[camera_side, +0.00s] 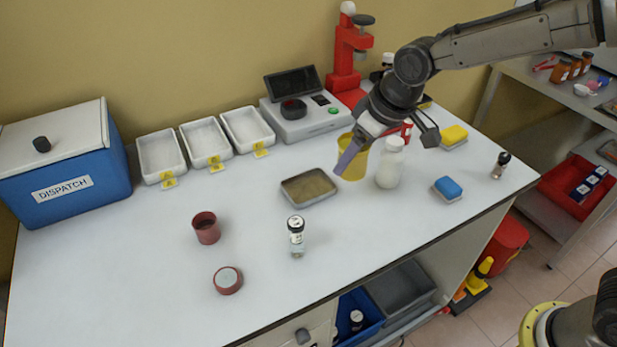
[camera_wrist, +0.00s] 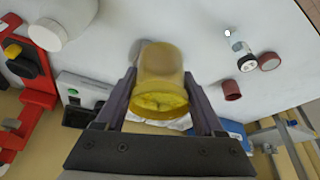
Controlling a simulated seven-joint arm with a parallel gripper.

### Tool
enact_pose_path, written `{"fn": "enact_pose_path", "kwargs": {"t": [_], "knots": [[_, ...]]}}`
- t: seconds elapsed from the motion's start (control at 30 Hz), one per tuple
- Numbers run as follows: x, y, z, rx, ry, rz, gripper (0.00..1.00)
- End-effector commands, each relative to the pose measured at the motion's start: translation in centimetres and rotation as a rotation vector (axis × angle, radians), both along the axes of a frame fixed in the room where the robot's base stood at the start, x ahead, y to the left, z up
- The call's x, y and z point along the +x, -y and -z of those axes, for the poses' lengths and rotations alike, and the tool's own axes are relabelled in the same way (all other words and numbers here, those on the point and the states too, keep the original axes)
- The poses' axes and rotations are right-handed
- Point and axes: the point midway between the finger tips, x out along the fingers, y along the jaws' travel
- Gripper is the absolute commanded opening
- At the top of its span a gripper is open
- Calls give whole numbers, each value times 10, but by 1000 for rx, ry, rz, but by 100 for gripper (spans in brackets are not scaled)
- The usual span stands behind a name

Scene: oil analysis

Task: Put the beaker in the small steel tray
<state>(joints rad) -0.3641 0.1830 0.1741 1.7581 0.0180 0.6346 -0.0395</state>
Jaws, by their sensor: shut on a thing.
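The beaker is a yellow, see-through cup (camera_side: 356,167), upright just right of the small steel tray. My gripper (camera_side: 346,160) is shut on it, with one finger on each side of the beaker in the wrist view (camera_wrist: 162,75). I cannot tell for sure whether its base is clear of the table. The small steel tray (camera_side: 291,193) is a shallow, rectangular tray with a brownish floor, lying empty on the bench. In the wrist view the beaker hides most or all of the tray.
A white bottle (camera_side: 388,170) stands close right of the beaker. A balance (camera_side: 300,122) and white trays (camera_side: 206,142) line the back. A vial (camera_side: 296,240), red cup (camera_side: 206,230) and red-rimmed lid (camera_side: 227,281) stand in front. A blue sponge (camera_side: 447,188) lies right.

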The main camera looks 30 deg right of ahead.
Motion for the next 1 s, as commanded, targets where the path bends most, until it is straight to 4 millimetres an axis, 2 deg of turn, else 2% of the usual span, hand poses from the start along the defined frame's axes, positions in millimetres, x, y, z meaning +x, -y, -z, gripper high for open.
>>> {"fn": "enact_pose_path", "kwargs": {"t": [0.03, 0.23, 0.5, 0.83, 1.0], "knots": [[11, -5, 6, -1, -1, -1, 16], [50, -20, 24, 1, 0, -1, 16], [85, -34, 67, 0, -1, -2, 16], [100, -40, 87, 1, 1, -2, 16], [99, -39, 111, 0, -1, -2, 16]]}}
